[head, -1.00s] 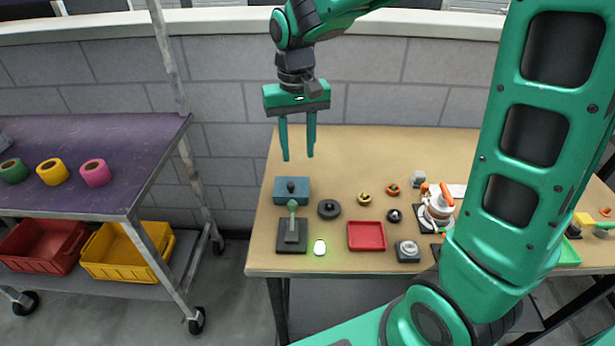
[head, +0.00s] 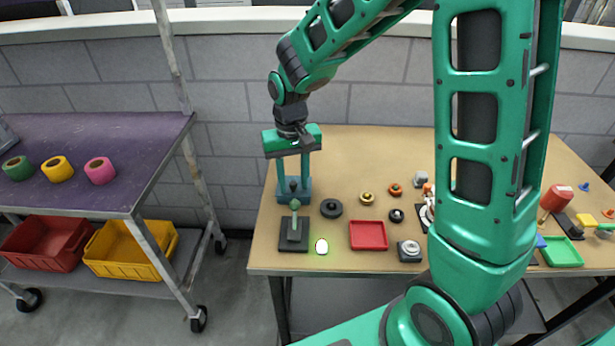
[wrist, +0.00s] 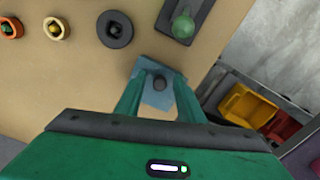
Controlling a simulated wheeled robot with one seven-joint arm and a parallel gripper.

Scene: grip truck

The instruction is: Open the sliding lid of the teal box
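The teal box (head: 284,191) stands at the back left of the wooden table, with a dark round knob (head: 293,183) on its lid. My gripper (head: 293,177) points down over the box with its two fingers apart, one on each side of the knob. In the wrist view the knob (wrist: 158,83) shows between the fingertips and the box lid (wrist: 148,95) lies under them. Whether the fingers touch the knob cannot be told. The lid appears closed, though the fingers hide part of it.
A lever on a dark base (head: 294,232) stands just in front of the box. A dark round dial (head: 331,208) is to its right. A red tray (head: 368,236) and a button box (head: 409,250) are further right. A purple-topped cart (head: 90,150) stands left of the table.

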